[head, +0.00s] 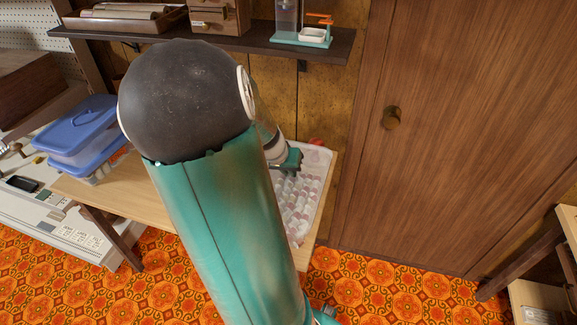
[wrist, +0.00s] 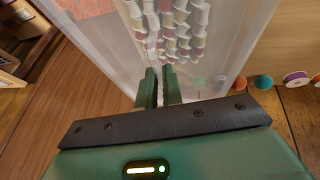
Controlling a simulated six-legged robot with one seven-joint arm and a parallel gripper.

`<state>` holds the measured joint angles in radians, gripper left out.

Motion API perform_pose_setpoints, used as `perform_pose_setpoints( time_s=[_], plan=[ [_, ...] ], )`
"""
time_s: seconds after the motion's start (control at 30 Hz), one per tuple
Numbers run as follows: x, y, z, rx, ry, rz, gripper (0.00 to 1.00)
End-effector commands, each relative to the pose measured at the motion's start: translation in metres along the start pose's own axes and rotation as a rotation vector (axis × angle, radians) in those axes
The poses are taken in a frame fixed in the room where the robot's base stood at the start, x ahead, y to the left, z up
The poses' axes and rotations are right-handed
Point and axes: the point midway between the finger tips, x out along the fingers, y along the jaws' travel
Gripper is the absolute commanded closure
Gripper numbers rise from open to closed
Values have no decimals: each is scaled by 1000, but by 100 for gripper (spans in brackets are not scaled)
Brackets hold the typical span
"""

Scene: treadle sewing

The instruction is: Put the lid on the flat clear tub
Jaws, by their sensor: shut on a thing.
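The flat clear tub (head: 318,170) stands on the right end of the wooden table, with rows of pale and pinkish spools inside. In the wrist view the spools (wrist: 170,25) show beneath or through a clear, milky sheet, which I take to be the lid (wrist: 105,35). My gripper (head: 292,160) is over the tub's far part. In the wrist view its two fingers (wrist: 161,88) are close together, shut on a pale, clear part of the lid. The lid and tub overlap, and I cannot tell whether they touch.
Blue-lidded tubs (head: 78,130) stand at the table's left end. A dark shelf (head: 230,40) hangs above, and a wooden cabinet door (head: 460,120) closes off the right. Loose round spools (wrist: 264,82) lie beside the tub. My arm hides the table's middle.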

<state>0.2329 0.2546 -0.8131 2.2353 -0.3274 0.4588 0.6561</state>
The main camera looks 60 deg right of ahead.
Motion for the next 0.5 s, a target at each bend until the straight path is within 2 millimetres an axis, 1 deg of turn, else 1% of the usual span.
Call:
perform_pose_setpoints(
  time_s=[0.3, 0.5],
  plan=[
    [18, -4, 8, 1, -1, 2, 100],
    [26, -6, 11, 1, -1, 1, 100]
  ],
)
